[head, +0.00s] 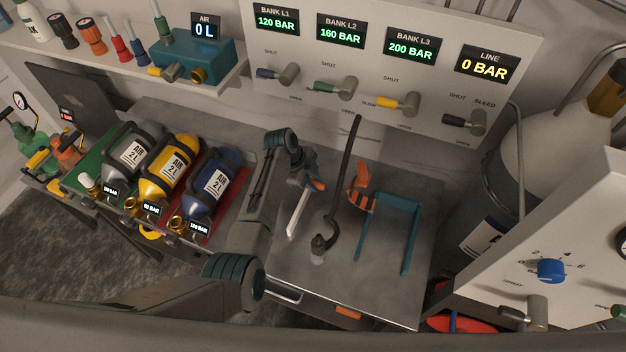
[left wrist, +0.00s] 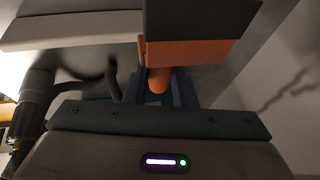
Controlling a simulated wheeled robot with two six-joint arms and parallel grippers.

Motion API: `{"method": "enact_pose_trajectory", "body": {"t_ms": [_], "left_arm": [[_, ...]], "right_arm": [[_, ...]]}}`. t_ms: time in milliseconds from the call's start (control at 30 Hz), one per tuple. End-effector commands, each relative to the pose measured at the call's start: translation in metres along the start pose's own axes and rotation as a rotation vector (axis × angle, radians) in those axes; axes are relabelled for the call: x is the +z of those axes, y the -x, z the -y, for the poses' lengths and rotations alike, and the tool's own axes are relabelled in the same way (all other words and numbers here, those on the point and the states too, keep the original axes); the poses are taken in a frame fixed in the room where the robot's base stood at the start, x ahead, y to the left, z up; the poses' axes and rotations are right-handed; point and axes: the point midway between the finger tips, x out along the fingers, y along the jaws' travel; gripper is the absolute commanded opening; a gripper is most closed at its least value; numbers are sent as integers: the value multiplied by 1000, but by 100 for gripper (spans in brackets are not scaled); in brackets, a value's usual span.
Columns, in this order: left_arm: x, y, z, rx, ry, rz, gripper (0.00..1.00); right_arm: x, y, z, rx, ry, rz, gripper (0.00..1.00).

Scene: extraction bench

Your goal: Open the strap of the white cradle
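The white cradle (head: 297,213) shows in the head view as a pale narrow bar on the bench, partly hidden by my left arm. An orange strap piece (head: 317,185) is at its upper end. My left gripper (head: 307,178) is right at this strap, seen from above. In the left wrist view a white bar (left wrist: 75,30) is at the upper left. The orange strap (left wrist: 190,50) with a rounded tab is ahead, below a dark block. The tab is close to my dark teal fingers (left wrist: 172,90); whether they grip it is unclear. My right gripper is not in view.
A teal cradle (head: 388,202) with a raised orange strap (head: 359,187) stands to the right. A black hose (head: 346,165) rises between the cradles. Grey, yellow (head: 172,160) and blue cylinders lie at left. The valve panel (head: 385,75) is behind. The front right bench top is clear.

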Motion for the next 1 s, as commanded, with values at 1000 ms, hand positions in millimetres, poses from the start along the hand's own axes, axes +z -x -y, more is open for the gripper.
{"method": "enact_pose_trajectory", "body": {"t_ms": [1000], "left_arm": [[12, 69, 12, -37, 88, -484, 0]], "right_arm": [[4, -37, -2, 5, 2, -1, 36]]}}
